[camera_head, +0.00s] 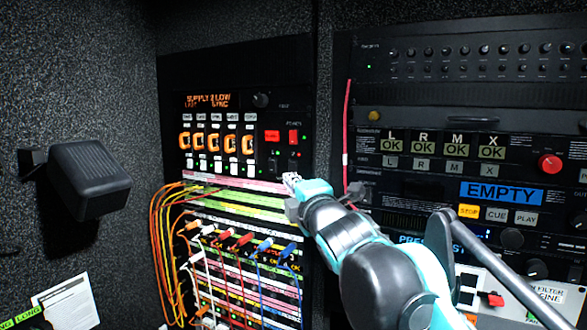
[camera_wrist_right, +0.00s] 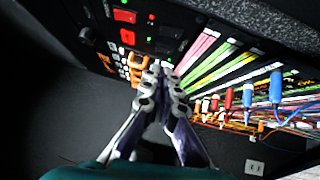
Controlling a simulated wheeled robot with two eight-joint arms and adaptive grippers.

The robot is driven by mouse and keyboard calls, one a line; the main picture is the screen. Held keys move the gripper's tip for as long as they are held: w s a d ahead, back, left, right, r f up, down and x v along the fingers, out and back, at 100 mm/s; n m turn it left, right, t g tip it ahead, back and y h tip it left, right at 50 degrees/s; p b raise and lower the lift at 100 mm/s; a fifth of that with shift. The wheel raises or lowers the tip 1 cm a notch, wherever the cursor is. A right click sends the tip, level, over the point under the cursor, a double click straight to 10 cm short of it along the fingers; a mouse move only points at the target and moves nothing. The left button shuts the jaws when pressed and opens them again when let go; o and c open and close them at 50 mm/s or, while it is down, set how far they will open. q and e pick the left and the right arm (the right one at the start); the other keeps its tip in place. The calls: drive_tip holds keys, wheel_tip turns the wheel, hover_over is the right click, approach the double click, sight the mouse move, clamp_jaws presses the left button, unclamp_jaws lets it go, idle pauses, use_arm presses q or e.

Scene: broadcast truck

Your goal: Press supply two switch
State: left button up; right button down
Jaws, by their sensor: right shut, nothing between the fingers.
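The rack panel on the left has a power section with a lit red rectangular button (camera_head: 272,135) and a red switch (camera_head: 293,136) beside it. Two dark switches (camera_head: 294,163) sit below them. I cannot read which one is supply two. The amber display (camera_head: 208,100) reads "SUPPLY 2 LOW". My right gripper (camera_head: 291,180) is just below the dark switches, shut and empty. In the right wrist view its fingertips (camera_wrist_right: 157,72) are close to the panel, near the dark switches (camera_wrist_right: 167,38); contact cannot be told. Two red controls (camera_wrist_right: 125,26) are farther up. My left gripper is not in view.
Orange-framed controls (camera_head: 216,142) stand left of the power section. Below is a patch bay (camera_head: 240,240) with several coloured plugs and hanging cables. A second rack (camera_head: 450,100) with knobs and buttons stands right. A black box (camera_head: 88,178) juts from the left wall.

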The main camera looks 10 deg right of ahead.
sight(289, 165)
drive_tip(key=w, duration=0.2)
drive_tip(key=w+d+p, duration=0.1)
drive_tip(key=w, duration=0.1)
drive_tip(key=w+r, duration=0.1)
drive_tip(key=w, duration=0.2)
drive_tip(key=shift+d, duration=0.2)
drive_tip(key=shift+w+d+f, duration=0.1)
drive_tip(key=shift+w+d, duration=0.1)
drive_tip(key=shift+w, duration=0.35)
drive_tip(key=shift+s, duration=0.15)
